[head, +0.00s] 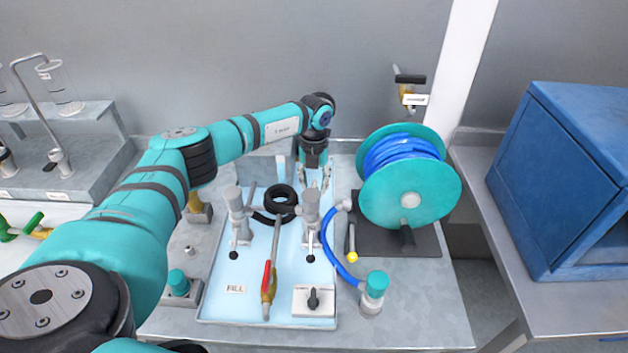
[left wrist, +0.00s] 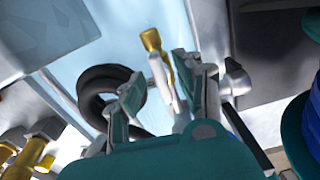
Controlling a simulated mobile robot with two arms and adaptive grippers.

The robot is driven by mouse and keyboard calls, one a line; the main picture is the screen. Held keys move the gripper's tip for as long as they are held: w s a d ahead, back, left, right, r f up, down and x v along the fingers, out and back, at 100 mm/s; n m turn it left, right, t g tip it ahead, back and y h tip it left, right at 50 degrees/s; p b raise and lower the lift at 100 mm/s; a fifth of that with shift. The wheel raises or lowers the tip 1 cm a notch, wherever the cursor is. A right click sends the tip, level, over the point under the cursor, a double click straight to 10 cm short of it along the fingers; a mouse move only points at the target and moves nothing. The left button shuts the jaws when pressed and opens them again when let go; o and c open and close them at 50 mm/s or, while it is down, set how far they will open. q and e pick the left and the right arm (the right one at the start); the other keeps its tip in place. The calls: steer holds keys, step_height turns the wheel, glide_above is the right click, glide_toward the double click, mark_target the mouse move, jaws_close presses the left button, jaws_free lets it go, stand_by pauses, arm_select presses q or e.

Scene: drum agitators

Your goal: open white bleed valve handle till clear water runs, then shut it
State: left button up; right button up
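The white bleed valve handle (left wrist: 160,78) shows in the left wrist view, below a brass fitting (left wrist: 152,41). My left gripper (left wrist: 168,82) has its two fingers apart on either side of the handle, with gaps visible; I cannot tell whether either finger touches it. In the head view my left gripper (head: 314,178) points down over the back of the pale blue tray (head: 216,308), and the handle cannot be made out for certain there. No running water can be made out. My right gripper is not in view.
A black coiled hose (head: 281,198) lies close left of the gripper, between two grey valve posts. A red-handled valve (head: 267,278) is at the tray front. A teal hose reel (head: 410,192) stands close right. A blue cabinet (head: 560,180) is farther right.

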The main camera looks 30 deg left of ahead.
arm_select(q)
steer(key=shift+f, duration=0.2)
steer(key=shift+c, duration=0.2)
jaws_close()
